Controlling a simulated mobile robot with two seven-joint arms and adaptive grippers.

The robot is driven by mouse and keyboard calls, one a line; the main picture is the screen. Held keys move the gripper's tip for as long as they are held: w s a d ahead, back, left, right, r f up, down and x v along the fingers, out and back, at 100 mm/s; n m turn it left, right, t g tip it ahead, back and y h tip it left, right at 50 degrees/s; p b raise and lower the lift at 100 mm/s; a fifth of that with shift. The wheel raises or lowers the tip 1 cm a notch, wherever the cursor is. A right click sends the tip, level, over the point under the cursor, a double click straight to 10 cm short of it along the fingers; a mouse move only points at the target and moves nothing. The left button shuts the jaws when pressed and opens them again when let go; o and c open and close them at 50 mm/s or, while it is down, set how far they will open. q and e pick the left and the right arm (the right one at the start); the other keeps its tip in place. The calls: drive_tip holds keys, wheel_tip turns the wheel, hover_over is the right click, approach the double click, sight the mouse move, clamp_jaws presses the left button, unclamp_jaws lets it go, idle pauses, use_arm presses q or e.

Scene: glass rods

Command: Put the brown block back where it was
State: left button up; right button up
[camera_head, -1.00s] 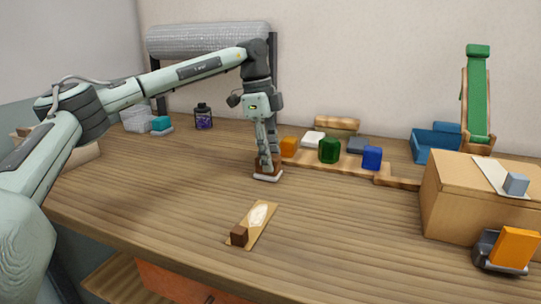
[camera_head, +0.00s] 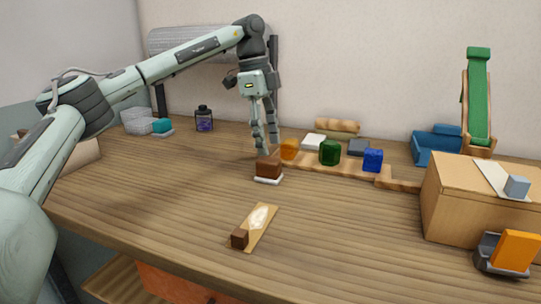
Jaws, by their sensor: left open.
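A brown block (camera_head: 268,167) rests on a small white pad (camera_head: 268,180) in the middle of the table. My left gripper (camera_head: 266,150) is open and empty, pointing down, with its fingertips just above and behind the block. It looks apart from the block, though the gap is small. A smaller dark brown cube (camera_head: 239,238) sits at the near end of a thin wooden board (camera_head: 247,233) that carries a pale oval patch. My right gripper is not in view.
Orange (camera_head: 289,149), green (camera_head: 330,152) and blue (camera_head: 373,160) blocks stand right of the gripper by a low wooden strip (camera_head: 398,184). A cardboard box (camera_head: 455,205) stands at the right, with an orange block (camera_head: 515,249) in a dark holder before it. The table's left middle is clear.

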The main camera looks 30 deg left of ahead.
sight(263, 159)
use_arm(q)
wheel_tip(263, 159, up, 7)
drive_tip(key=a, duration=0.1)
drive_tip(key=shift+s, duration=0.15)
drive_tip(key=shift+a+f, duration=0.1)
idle(0.4)
